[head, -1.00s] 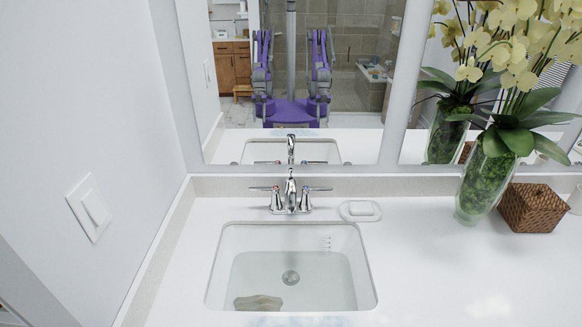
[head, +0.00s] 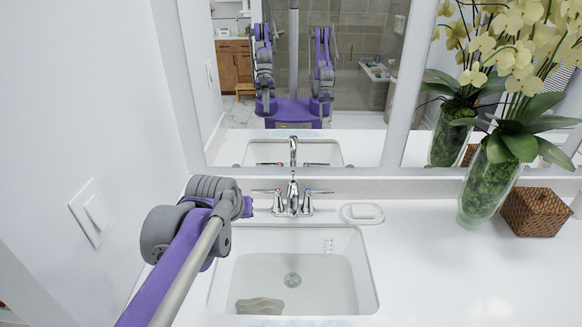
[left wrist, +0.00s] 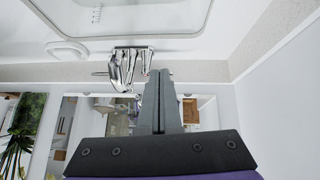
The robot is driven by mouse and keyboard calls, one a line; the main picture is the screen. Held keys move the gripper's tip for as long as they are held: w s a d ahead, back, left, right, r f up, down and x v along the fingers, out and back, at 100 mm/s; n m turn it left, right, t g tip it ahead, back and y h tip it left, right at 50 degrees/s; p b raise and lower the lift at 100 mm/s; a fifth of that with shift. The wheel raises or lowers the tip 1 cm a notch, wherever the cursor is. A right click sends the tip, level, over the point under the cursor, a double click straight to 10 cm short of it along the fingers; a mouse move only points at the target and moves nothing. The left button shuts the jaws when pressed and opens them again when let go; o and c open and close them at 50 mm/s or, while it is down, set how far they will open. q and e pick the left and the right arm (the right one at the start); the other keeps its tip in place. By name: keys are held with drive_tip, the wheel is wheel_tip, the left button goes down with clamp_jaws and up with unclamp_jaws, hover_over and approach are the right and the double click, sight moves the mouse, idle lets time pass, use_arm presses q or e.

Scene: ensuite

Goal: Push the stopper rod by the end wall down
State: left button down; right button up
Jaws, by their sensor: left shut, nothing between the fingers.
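The chrome faucet (head: 293,197) stands behind the sink, with a lever handle on each side. A thin upright piece at its middle, just behind the spout, may be the stopper rod (head: 293,175); it is too small to tell surely. My left gripper (head: 248,206) is beside the faucet's left handle in the head view, its fingertips small and partly hidden by the wrist. In the left wrist view its fingers (left wrist: 161,76) are shut and empty, close beside the chrome faucet (left wrist: 128,68). The rod cannot be told apart there. My right gripper is not in view.
The white sink (head: 222,285) holds water and a beige item (head: 259,306). A soap dish (head: 362,213) lies right of the faucet. A glass vase with orchids (head: 485,185) and a woven box (head: 536,211) stand farther right. The mirror rises behind; a wall is at left.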

use_arm(q)
drive_tip(key=w+d+r+t+h, duration=0.1)
drive_tip(key=w+d+r, duration=0.3)
drive_tip(key=w, duration=0.6)
drive_tip(key=w+d+r+t, duration=0.1)
drive_tip(key=w+d+r, duration=0.1)
drive_tip(key=w+d, duration=0.5)
drive_tip(key=s+a+f+p+x, duration=0.1)
drive_tip(key=x, duration=1.3)
drive_tip(key=shift+a+f, duration=0.35)
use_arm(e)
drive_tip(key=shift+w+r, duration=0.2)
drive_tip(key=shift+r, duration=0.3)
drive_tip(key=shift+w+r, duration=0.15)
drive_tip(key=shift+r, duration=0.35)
use_arm(q)
drive_tip(key=shift+f, duration=0.15)
